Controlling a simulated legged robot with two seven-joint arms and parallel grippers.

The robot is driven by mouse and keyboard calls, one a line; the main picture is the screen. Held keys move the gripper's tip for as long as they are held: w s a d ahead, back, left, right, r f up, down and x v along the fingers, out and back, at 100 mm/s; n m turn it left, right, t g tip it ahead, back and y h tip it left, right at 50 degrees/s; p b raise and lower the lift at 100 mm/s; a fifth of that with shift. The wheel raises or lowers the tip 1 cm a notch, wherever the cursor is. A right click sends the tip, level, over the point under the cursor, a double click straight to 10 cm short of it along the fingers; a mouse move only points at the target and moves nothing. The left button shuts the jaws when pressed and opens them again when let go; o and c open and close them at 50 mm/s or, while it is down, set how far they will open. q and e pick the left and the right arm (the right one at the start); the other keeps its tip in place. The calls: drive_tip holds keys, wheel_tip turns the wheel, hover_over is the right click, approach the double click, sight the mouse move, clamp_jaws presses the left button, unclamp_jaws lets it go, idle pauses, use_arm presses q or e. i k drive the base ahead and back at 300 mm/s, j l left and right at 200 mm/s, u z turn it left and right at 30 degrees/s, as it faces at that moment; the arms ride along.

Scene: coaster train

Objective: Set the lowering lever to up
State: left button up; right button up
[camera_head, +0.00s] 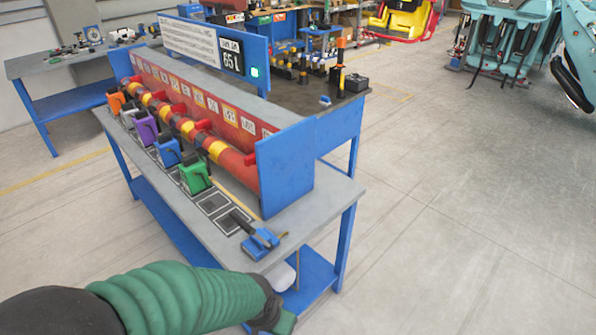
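A row of small levers stands along the near edge of the grey workbench (190,205). They have an orange (116,103), a purple (145,130), a blue (168,152) and a green (194,177) body. A separate blue lever unit (262,243) lies at the bench's near right end, with its black handle (242,222) slanting to the upper left. I cannot read which one is the lowering lever. My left arm comes in from the lower left, and its dark end (272,312) is below and apart from the blue unit. Its fingers cannot be made out. My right gripper is out of view.
A red-and-yellow pipe (180,122) and blue end plate (285,168) stand behind the levers. A sign panel (205,47) with a green light rises above. Another tool bench (335,105) is behind.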

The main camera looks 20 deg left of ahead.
sight(240, 221)
drive_tip(key=u, duration=1)
